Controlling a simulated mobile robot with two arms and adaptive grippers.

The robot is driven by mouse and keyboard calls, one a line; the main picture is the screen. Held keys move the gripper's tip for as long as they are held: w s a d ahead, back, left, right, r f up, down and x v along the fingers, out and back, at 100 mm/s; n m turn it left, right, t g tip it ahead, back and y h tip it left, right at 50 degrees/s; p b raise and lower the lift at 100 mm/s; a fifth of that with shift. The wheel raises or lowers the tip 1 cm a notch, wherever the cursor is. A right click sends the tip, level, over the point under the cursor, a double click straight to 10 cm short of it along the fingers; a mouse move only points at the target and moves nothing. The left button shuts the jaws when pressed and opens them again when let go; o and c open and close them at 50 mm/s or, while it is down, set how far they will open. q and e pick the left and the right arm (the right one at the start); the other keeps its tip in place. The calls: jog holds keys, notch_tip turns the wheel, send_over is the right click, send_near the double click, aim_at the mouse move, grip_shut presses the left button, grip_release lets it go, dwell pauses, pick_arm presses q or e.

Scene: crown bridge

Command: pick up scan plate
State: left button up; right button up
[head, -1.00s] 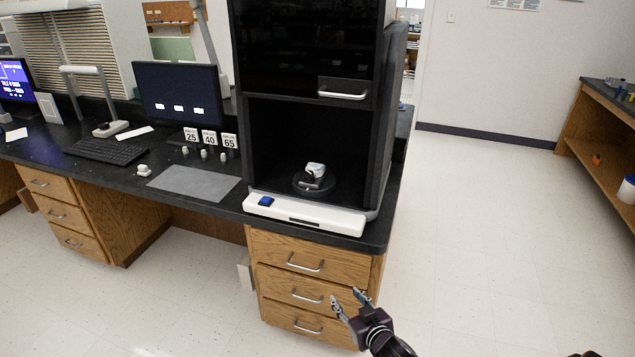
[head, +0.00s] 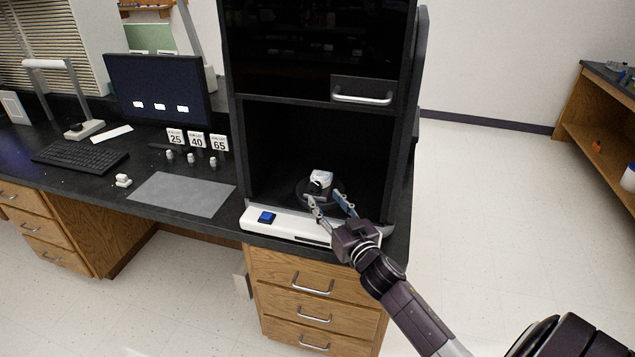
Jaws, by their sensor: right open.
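The scan plate (head: 321,181) shows as a small white and grey piece on a round black turntable (head: 304,187) inside the open bay of the black scanner (head: 270,145). My right gripper (head: 331,198) is at the front of the bay with its two fingers spread. The fingers point toward the plate and stand just in front of it, at the turntable's near edge. I cannot tell whether they touch anything. The gripper is empty and hides part of the turntable. My left gripper is out of view.
The scanner's raised door with a handle (head: 361,98) hangs above the bay. Its white front base has a blue button (head: 266,217). Left on the dark bench are a grey mat (head: 182,194), a small white piece (head: 123,181), number cards (head: 197,140), a keyboard (head: 80,157) and a monitor (head: 157,88).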

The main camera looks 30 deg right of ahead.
aim_at(318, 187)
jog(key=w, duration=0.2)
jog(key=shift+w+d+r+p, duration=0.35)
jog(key=shift+r, duration=0.05)
jog(key=shift+w+d+f, duration=0.15)
jog(key=shift+w+d, duration=0.05)
jog(key=shift+w, duration=0.9)
jog(key=shift+w+d, duration=0.1)
jog(key=shift+w, duration=0.3)
jog(key=c, duration=0.9)
grip_shut()
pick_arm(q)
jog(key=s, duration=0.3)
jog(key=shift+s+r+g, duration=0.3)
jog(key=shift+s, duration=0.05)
